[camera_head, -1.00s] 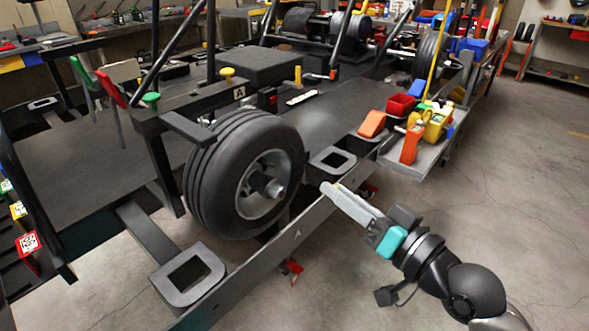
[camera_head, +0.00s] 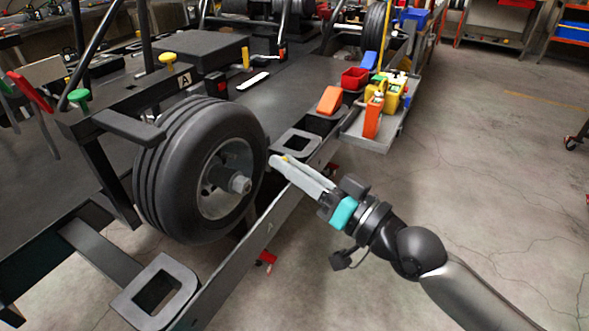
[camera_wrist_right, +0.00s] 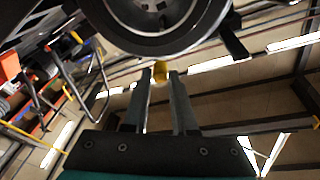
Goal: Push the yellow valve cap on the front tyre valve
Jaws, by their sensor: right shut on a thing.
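The front tyre (camera_head: 160,190) is black and ribbed, on a grey rim with a protruding hub (camera_head: 240,184), at the left of the head view. My right gripper (camera_head: 277,161) is just right of the tyre, its fingers pointing at the wheel. In the right wrist view my right gripper (camera_wrist_right: 160,85) is shut on the yellow valve cap (camera_wrist_right: 160,71), held between the fingertips. The tyre (camera_wrist_right: 170,43) and rim fill the top of that view, with the cap below its edge. I cannot make out the valve. My left gripper is out of view.
A long dark rail (camera_head: 240,255) runs beneath the wheel and gripper. A square-holed stand (camera_head: 190,285) is at the front.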

